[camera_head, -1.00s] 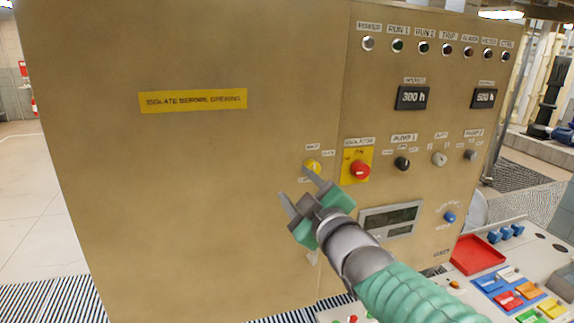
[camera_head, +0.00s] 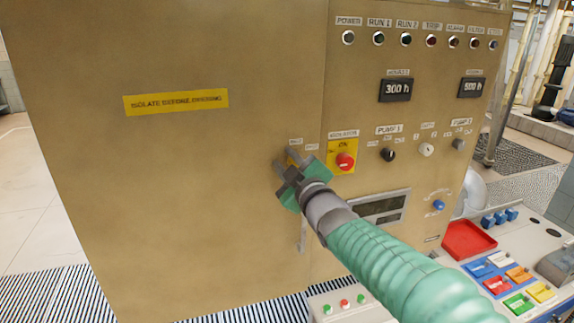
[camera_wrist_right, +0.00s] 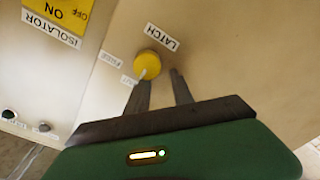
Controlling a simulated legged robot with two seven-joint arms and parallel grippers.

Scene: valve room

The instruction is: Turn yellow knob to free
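The yellow knob (camera_wrist_right: 147,63) is a small round knob on the tan panel, with a pale pointer mark on it. A "LATCH" label and a "FREE" label stand near it; a third label is partly hidden by a finger. In the head view only a little yellow of the knob (camera_head: 294,156) shows behind the fingers. My right gripper (camera_wrist_right: 162,75) is open and empty. One finger's tip overlaps the knob's lower edge in the wrist view; the other is right of it. The knob is not between the fingers, and contact cannot be told. My left gripper is not in view.
A red isolator switch (camera_head: 345,162) on a yellow plate is just right of the knob. Black selector (camera_head: 388,155) and other knobs sit farther right. A console with coloured blocks and a red tray (camera_head: 468,240) is at lower right.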

